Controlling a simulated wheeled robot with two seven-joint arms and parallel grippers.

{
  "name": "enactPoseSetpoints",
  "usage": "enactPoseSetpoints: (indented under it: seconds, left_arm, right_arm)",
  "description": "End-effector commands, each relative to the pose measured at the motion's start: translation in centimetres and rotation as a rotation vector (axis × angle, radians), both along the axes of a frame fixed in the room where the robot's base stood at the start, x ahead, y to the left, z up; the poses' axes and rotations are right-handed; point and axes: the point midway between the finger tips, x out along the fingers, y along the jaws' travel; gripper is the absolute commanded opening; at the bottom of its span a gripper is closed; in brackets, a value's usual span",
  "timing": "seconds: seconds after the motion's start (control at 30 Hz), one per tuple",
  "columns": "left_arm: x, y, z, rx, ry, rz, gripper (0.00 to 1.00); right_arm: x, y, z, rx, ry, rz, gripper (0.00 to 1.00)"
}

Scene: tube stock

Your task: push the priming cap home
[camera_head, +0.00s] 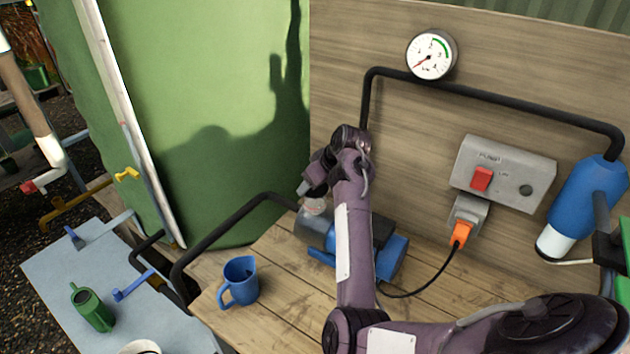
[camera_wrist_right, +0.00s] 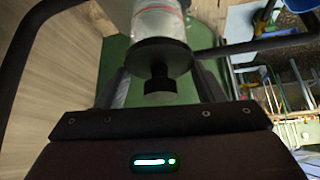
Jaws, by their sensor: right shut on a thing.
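The blue and grey pump (camera_head: 312,228) sits on the wooden bench, partly hidden by my right arm. Its clear neck with red marking (camera_head: 314,207) shows just below my right gripper (camera_head: 308,190). In the right wrist view, the black priming cap (camera_wrist_right: 161,58), a round disc with a knob, lies between the fingers of my right gripper (camera_wrist_right: 160,85). The gripper is shut on it. The clear neck (camera_wrist_right: 158,22) is directly beyond the cap, in line with it. I cannot tell how deep the cap sits. My left gripper is not in view.
A blue jug (camera_head: 239,283) stands on the bench left of the pump. Black pipes (camera_head: 235,222) run beside it. A switch box (camera_head: 503,174), an orange plug (camera_head: 460,234) with its cable, and a gauge (camera_head: 432,55) are on the back board. A blue-white cylinder (camera_head: 583,200) hangs at right.

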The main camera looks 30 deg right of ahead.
Motion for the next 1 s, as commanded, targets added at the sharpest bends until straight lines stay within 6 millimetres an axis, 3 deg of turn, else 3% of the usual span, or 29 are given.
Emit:
enactPoseSetpoints:
  seconds: [0.47, 0.5, 0.7, 1.0]
  left_arm:
    - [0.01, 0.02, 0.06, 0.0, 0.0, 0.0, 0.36]
    - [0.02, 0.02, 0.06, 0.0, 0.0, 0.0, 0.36]
    - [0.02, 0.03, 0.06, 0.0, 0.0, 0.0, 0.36]
    - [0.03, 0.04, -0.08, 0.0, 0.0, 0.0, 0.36]
  right_arm:
    - [0.02, 0.0, 0.01, 0.0, -0.001, 0.0, 0.39]
    - [0.02, 0.0, 0.01, 0.0, -0.001, 0.0, 0.64]
    - [0.01, 0.0, 0.02, 0.0, -0.001, 0.0, 0.88]
    - [-0.11, -0.05, 0.21, -0.001, -0.001, -0.001, 0.88]
